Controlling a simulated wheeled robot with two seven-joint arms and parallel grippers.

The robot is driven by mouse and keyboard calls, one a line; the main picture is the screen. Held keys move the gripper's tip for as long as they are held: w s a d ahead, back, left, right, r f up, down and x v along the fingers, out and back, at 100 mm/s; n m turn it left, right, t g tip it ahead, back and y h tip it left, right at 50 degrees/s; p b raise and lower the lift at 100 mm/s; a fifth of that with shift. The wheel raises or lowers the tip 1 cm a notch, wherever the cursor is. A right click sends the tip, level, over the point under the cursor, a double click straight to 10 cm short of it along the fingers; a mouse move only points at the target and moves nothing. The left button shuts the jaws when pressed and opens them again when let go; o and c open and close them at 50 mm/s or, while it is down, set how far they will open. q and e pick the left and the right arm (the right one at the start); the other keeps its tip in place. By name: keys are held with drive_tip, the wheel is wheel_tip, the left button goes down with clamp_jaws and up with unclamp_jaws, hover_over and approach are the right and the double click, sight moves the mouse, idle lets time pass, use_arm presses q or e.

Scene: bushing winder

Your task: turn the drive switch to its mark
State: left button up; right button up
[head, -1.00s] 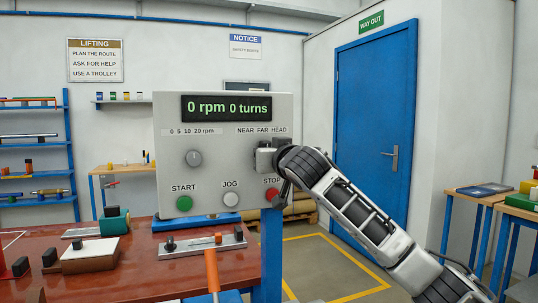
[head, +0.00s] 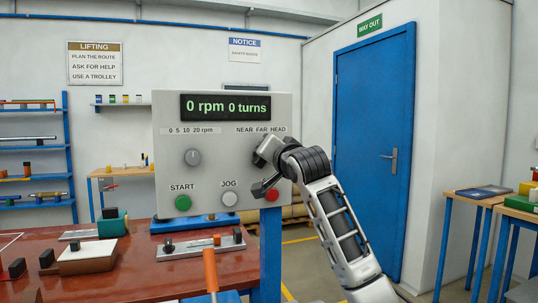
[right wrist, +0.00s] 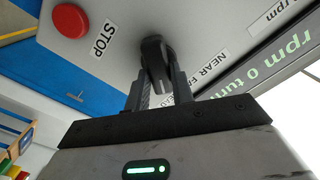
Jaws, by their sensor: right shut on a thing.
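The grey control panel (head: 222,172) stands upright on the bench, with the label NEAR FAR HEAD (head: 262,130) at its upper right. My right gripper (head: 262,150) is at the panel face just below that label and hides the switch there in the head view. In the right wrist view the drive switch (right wrist: 154,58) is a dark knob between the two fingers of my right gripper (right wrist: 157,80), which is shut on it. The switch's pointer and mark cannot be made out. My left gripper is out of view.
The red STOP button (right wrist: 71,22) is close to the gripper. A speed knob (head: 192,157), green START button (head: 183,202) and white JOG button (head: 230,199) are further left. The display (head: 225,107) reads 0 rpm, 0 turns. A red-brown bench (head: 130,275) holds fixtures.

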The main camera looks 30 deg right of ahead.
drive_tip(key=shift+m, duration=0.7)
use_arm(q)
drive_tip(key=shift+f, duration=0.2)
use_arm(e)
drive_tip(key=shift+d, duration=0.1)
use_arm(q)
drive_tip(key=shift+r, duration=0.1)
use_arm(e)
drive_tip(key=o, duration=1)
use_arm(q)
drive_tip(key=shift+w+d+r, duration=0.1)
use_arm(e)
drive_tip(key=shift+s, duration=0.1)
use_arm(q)
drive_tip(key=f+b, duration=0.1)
drive_tip(key=b, duration=0.1)
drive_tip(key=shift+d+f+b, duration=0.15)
drive_tip(key=shift+b, duration=0.25)
use_arm(e)
drive_tip(key=v, duration=1.6)
